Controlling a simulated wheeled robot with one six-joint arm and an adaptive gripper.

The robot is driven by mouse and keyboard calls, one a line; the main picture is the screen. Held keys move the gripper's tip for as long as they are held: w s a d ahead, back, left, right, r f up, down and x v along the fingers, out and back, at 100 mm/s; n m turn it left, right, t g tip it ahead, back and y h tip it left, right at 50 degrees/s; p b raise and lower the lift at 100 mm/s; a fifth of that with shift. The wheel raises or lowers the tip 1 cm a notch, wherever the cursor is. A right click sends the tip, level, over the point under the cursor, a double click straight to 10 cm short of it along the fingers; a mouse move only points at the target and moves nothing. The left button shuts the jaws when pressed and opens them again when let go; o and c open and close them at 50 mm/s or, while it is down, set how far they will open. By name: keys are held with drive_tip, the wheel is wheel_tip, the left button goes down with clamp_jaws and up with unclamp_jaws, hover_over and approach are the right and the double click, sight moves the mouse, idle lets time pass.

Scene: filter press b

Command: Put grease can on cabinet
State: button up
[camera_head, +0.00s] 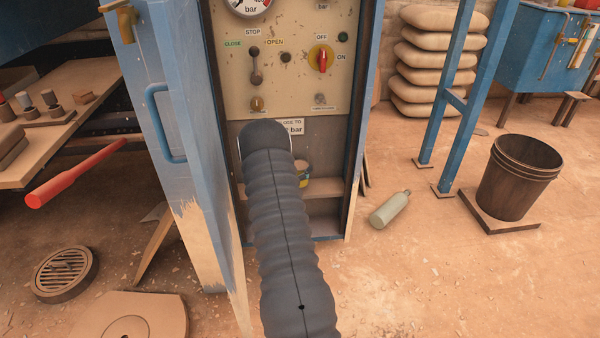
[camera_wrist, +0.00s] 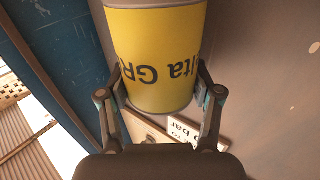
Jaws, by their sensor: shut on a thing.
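A yellow grease can (camera_wrist: 155,58) with dark lettering fills the upper middle of the wrist view, its text upside down there. My gripper (camera_wrist: 161,92) is shut on it, one finger on each side.
The cabinet's blue door (camera_head: 172,120) stands open on the left. A control panel (camera_head: 290,60) with gauge and switches is above the opening. A bottle (camera_head: 390,210) lies on the floor to the right, near a dark bucket (camera_head: 517,175). A red-handled tool (camera_head: 75,175) sticks out at left.

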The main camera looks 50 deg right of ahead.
drive_tip(key=shift+f, duration=0.95)
drive_tip(key=shift+f, duration=0.2)
drive_tip(key=o, duration=1.4)
drive_tip(key=shift+s+r, duration=0.1)
drive_tip(key=shift+r, duration=0.2)
drive_tip(key=v, duration=0.7)
drive_tip(key=shift+a+f, duration=0.15)
drive_tip(key=shift+a, duration=0.1)
